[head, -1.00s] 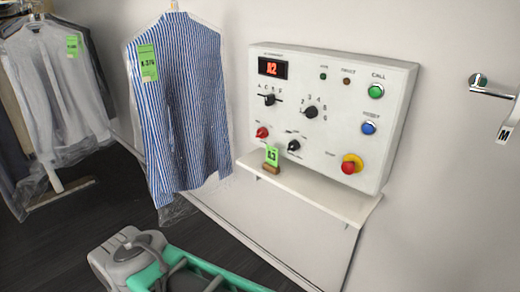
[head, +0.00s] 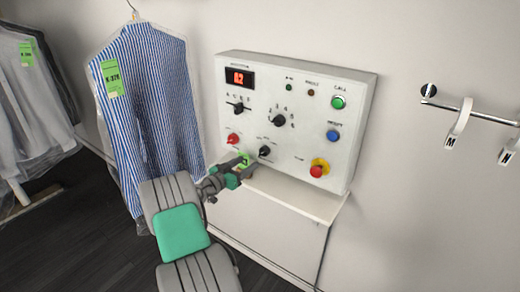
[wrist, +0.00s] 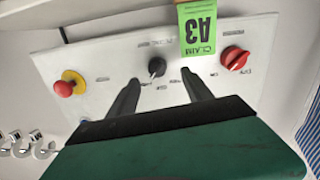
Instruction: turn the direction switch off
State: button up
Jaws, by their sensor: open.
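The control panel (head: 300,145) is a white wall box with several knobs and buttons. Its lower black rotary knob (head: 264,151) looks like the direction switch, but the labels are too small to read. In the wrist view that black knob (wrist: 156,67) lies just beyond the fingertips, roughly between them; its exact pointer setting is unclear. A red rotary knob (head: 233,138) sits to its left in the head view and also shows in the wrist view (wrist: 235,58). My gripper (head: 240,170) is open and empty, close to the panel's lower left; its fingers also show in the wrist view (wrist: 160,90).
A white shelf (head: 295,197) juts out below the panel. A green claim tag (wrist: 197,28) marked A3 stands near the fingers. A red stop button on yellow (head: 318,169) is at lower right. A bagged striped shirt (head: 150,100) hangs left; hooks (head: 460,120) are right.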

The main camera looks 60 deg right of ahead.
aim_at(261, 154)
jog(key=p+x, duration=0.1)
jog(key=x, duration=0.4)
jog(key=p+x, duration=0.1)
jog(key=x, duration=0.2)
jog(key=shift+s+d+r+p, duration=0.15)
jog(key=shift+s+p, duration=0.2)
grip_shut()
